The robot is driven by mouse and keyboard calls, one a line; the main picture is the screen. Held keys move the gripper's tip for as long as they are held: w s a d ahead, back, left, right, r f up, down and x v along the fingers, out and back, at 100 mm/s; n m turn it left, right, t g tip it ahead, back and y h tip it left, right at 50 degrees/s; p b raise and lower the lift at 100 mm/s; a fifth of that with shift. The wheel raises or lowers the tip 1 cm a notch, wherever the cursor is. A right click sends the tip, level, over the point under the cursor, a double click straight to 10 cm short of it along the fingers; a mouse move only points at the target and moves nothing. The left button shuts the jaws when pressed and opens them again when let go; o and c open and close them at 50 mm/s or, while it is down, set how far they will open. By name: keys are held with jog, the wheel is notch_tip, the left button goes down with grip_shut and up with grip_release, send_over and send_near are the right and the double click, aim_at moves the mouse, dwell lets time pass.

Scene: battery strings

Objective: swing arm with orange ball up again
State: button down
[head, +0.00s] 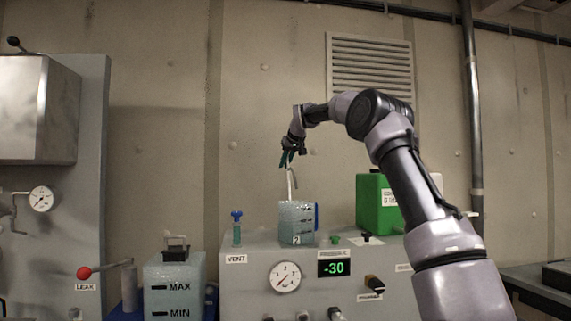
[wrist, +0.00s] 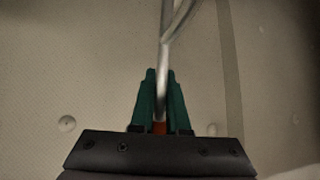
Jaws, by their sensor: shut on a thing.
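The metal swing arm (head: 291,184) stands nearly upright out of the top of a clear cell jar marked 2 (head: 296,224). In the wrist view the bent metal rod (wrist: 166,50) runs down between my green fingers. My gripper (head: 287,160) is above the jar at the rod's upper end. In the wrist view my gripper (wrist: 160,100) is shut, its fingers on both sides of the rod's end. A small orange-red patch, apparently the orange ball (wrist: 160,128), shows between the finger bases; most of it is hidden.
The jar stands on a grey cabinet with a gauge (head: 286,277) and a display reading -30 (head: 337,268). A green box (head: 378,205) stands to the right.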

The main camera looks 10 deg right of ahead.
jog(key=shift+w, duration=0.1)
jog(key=c, duration=0.9)
grip_release()
jog(key=shift+w+f, duration=0.1)
jog(key=shift+f, duration=0.05)
jog(key=v, duration=1.1)
jog(key=shift+w, duration=0.1)
